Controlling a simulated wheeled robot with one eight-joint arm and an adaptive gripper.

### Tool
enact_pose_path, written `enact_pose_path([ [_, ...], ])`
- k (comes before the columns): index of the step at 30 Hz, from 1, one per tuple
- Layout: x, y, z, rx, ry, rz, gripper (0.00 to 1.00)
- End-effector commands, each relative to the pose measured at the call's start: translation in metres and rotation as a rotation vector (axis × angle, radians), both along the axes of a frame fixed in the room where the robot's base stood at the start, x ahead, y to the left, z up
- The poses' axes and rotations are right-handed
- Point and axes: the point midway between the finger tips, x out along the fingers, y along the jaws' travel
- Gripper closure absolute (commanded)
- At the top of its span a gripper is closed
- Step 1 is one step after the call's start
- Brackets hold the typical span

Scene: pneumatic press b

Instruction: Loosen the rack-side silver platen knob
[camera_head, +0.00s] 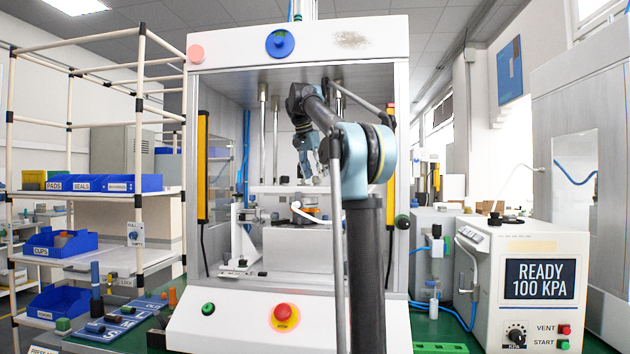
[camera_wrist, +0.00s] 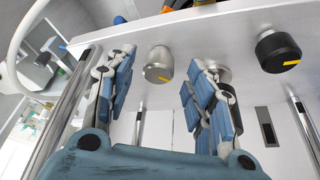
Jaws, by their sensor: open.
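The press platen (camera_wrist: 130,32) is a pale plate along the top of the wrist view. A silver knob (camera_wrist: 158,63) with a yellow mark is on it, between the two fingers of my gripper (camera_wrist: 157,72) in the picture. My gripper is open, and I cannot tell whether either finger touches the knob. A second silver knob (camera_wrist: 223,73) is partly hidden behind the right finger. A black knob (camera_wrist: 278,50) with a yellow mark is farther right. In the head view my gripper (camera_head: 312,172) is inside the press, close above the white platen (camera_head: 265,189); the knobs are too small to tell there.
The press frame (camera_head: 198,240) surrounds my arm, with metal guide rods (camera_wrist: 68,108) near the gripper. A rack with blue bins (camera_head: 85,183) stands left. The control box (camera_head: 530,280) at right reads READY 100 KPA. A red emergency button (camera_head: 285,315) is in front.

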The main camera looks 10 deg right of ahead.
Motion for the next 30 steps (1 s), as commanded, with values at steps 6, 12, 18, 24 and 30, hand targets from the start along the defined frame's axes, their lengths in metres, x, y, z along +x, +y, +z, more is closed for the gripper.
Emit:
enact_pose_path([
  [6,0.005,-0.006,-0.016,0.000,0.000,-0.002,0.51],
  [12,0.006,-0.008,-0.019,0.000,0.000,-0.003,0.51],
  [18,0.005,-0.008,-0.019,0.001,-0.001,-0.003,0.65],
  [24,0.006,-0.008,-0.018,0.001,-0.001,-0.003,0.95],
  [30,0.006,-0.006,-0.019,0.001,-0.001,0.008,0.95],
])
